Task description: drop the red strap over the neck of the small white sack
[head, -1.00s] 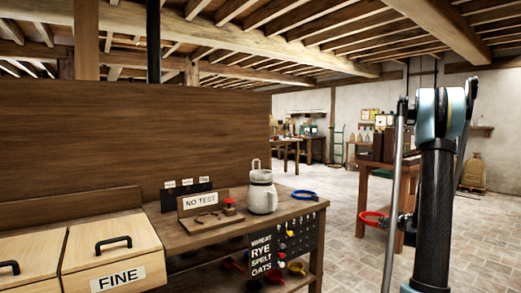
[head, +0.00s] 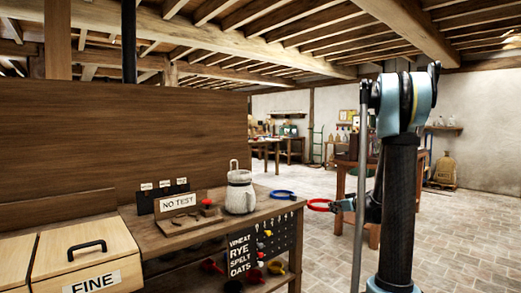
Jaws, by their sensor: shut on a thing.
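The small white sack (head: 240,197) stands upright on the right part of the wooden bench top, with a pale loop-like neck at its top. The red strap (head: 318,208) is a ring held level, right of the bench's right end, apart from the sack. My gripper (head: 334,205) is shut on its right side. My own arm partly hides the gripper, so its fingers are hard to make out.
A blue ring (head: 283,194) lies on the bench top between the sack and the red strap. A rack of coloured scoops (head: 273,240) hangs below. Brick floor (head: 480,235) is clear at right.

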